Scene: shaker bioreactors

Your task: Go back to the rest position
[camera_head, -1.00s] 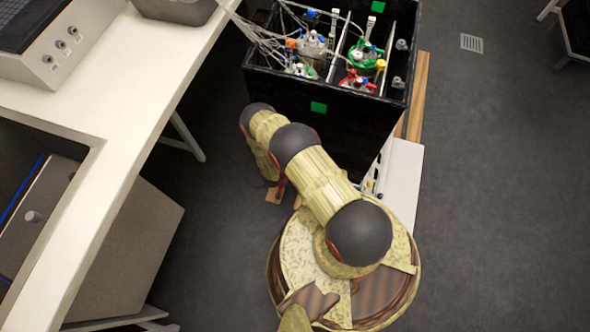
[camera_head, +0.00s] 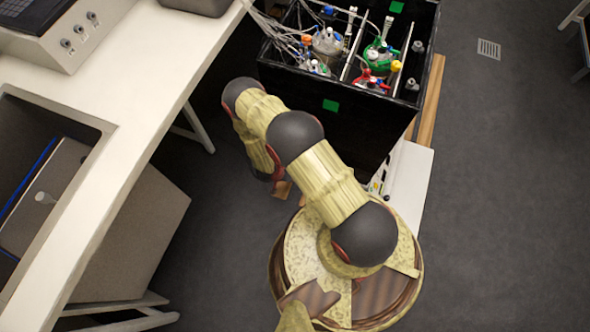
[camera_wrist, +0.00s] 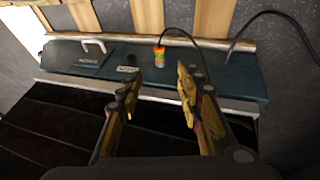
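My gripper shows in the wrist view (camera_wrist: 160,95) with its two fingers spread apart and nothing between them. Past the fingertips is a dark teal unit (camera_wrist: 230,75) with a handle at its left and a small orange and green cylinder (camera_wrist: 159,55) on it. A dark, glossy black panel (camera_wrist: 60,125) lies below the fingers. In the head view my arm reaches up and left from my base, and its far end is bent down beside the black box (camera_head: 310,120). My gripper is hidden in the head view.
The black box holds several glass vessels (camera_head: 328,42) with coloured caps and tubing. A white bench (camera_head: 130,110) with a grey control device (camera_head: 75,35) runs along the left. A grey cabinet (camera_head: 135,235) stands beneath it. The floor at the right (camera_head: 510,190) is clear.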

